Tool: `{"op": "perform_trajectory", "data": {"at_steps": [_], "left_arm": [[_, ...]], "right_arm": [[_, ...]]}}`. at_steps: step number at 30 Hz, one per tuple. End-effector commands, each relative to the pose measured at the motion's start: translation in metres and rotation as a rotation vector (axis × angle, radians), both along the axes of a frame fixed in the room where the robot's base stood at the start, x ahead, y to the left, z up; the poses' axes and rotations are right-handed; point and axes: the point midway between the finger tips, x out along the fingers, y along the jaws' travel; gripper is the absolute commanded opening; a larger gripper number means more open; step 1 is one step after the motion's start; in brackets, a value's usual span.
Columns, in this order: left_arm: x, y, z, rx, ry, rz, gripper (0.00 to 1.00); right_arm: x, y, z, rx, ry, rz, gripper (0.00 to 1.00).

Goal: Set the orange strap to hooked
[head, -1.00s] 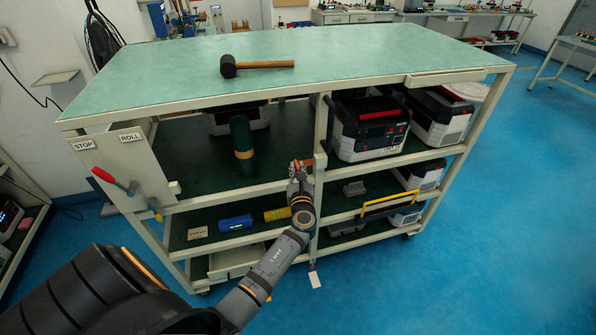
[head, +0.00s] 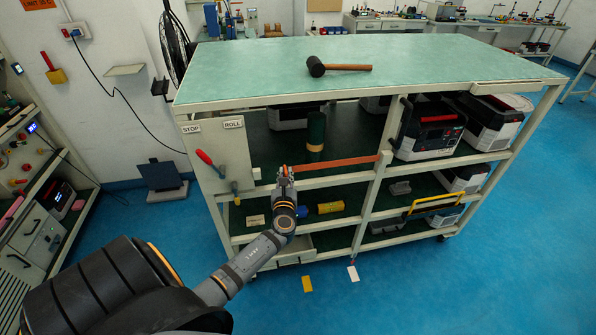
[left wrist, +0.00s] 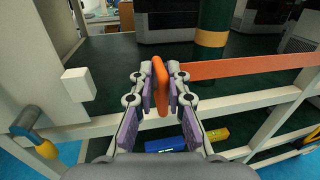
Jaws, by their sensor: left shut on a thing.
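The orange strap (head: 335,163) is stretched across the left bay of the rack from the middle post (head: 382,165). My left gripper (head: 285,171) is shut on the strap's free end, in front of the upper shelf's edge. In the left wrist view the orange end piece (left wrist: 160,85) stands upright between the fingers, and the band (left wrist: 250,66) runs off to the right. A small pale block (left wrist: 78,84) on the frame is left of the gripper and apart from it. It also shows in the head view (head: 257,173). My right gripper is not in view.
A dark green cylinder (head: 316,132) stands on the upper shelf behind the strap. A red-handled lever (head: 205,158) is on the STOP/ROLL panel (head: 219,150) at left. A mallet (head: 338,67) lies on top.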

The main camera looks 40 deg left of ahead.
Motion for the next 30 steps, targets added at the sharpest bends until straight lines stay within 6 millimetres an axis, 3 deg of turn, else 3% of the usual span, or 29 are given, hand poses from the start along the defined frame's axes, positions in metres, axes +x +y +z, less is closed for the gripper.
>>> {"op": "perform_trajectory", "data": {"at_steps": [9,23,24,27,30], "left_arm": [[-0.029,0.024,0.000,0.003,0.003,-0.001,0.00],[-0.033,0.027,-0.001,0.001,0.002,-0.001,0.00],[-0.033,0.027,-0.001,0.001,0.002,-0.001,0.19],[-0.033,0.028,-0.001,0.001,0.002,0.000,0.32],[-0.032,0.028,-0.001,0.001,0.002,0.000,0.32]], "right_arm": [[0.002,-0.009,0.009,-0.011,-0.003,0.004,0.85],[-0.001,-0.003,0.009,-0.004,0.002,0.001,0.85],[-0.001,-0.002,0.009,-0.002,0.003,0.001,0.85],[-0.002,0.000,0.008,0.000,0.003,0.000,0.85],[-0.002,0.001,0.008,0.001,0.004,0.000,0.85]]}}
